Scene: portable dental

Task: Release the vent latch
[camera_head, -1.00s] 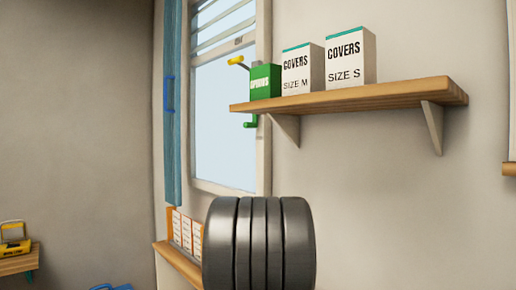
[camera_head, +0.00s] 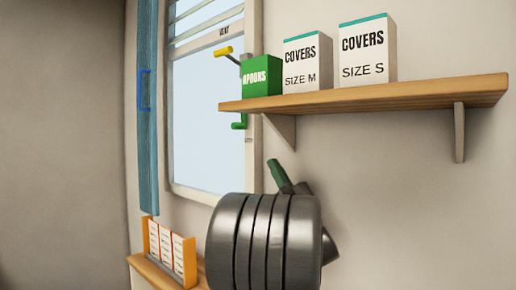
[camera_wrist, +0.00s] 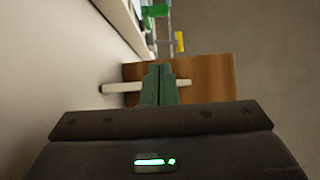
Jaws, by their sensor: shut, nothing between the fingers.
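The vent latch is a yellow handle (camera_head: 222,50) on a dark arm at the window frame, just below a small label reading VENT (camera_head: 224,31). In the wrist view a yellow piece (camera_wrist: 180,42), likely this handle, shows beyond the shelf's edge. A green handle (camera_head: 239,124) sits lower on the frame and also shows in the wrist view (camera_wrist: 155,11). My gripper (camera_head: 274,164), with green fingers, is below the shelf and right of both handles, pointing up. In the wrist view its fingers (camera_wrist: 159,68) are together and empty.
A wooden shelf (camera_head: 400,93) juts from the wall above my gripper, with brackets (camera_head: 459,132) below. It holds a green box (camera_head: 262,76) and two white COVERS boxes (camera_head: 308,65). A blue shutter (camera_head: 147,120) stands left of the window. An orange rack (camera_head: 172,250) stands below.

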